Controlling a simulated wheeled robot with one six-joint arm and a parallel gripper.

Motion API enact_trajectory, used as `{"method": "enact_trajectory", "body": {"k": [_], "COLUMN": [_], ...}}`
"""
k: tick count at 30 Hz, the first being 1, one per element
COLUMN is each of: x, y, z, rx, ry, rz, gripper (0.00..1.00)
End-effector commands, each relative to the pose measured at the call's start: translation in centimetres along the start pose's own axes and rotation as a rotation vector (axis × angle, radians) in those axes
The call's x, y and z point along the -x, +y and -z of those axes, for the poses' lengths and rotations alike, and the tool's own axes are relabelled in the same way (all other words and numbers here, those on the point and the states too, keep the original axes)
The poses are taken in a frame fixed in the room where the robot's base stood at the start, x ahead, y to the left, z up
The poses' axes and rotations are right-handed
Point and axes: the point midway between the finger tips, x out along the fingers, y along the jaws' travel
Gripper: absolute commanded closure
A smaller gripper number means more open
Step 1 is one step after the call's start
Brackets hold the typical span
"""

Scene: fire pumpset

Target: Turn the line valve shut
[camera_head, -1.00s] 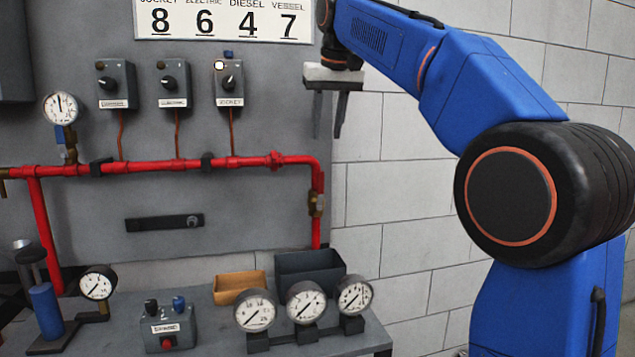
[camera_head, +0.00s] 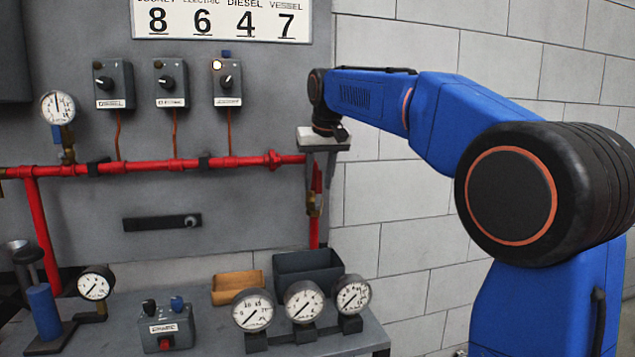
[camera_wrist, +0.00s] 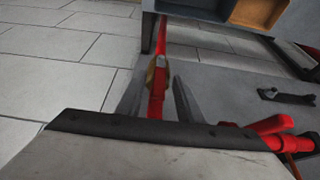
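The line valve (camera_head: 313,207) is a small brass fitting on the vertical red pipe at the right edge of the grey panel. It also shows in the wrist view (camera_wrist: 151,74), partly hidden behind a red part. I cannot tell whether that red part is a lever or pipe. My gripper (camera_head: 318,187) points down just above the valve, its fingers on either side of the red part. In the wrist view my gripper (camera_wrist: 159,80) is open, with gaps visible beside the red part. The valve's setting is not clear.
A horizontal red pipe (camera_head: 130,167) runs left along the panel. Below stand a dark bin (camera_head: 308,268), an orange tray (camera_head: 236,286) and several gauges (camera_head: 304,301) on a grey bench. A black bar (camera_head: 155,223) is on the panel. The white wall at right is clear.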

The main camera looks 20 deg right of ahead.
Motion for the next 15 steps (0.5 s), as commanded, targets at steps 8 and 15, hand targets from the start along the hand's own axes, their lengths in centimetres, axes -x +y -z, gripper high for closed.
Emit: {"method": "enact_trajectory", "body": {"k": [8,15], "x": [-0.74,-0.71], "y": [0.0,0.01], "z": [0.02,0.01], "rx": [0.0,0.0], "ry": [0.001,0.001], "rz": [0.0,0.0], "gripper": [0.66,0.9]}}
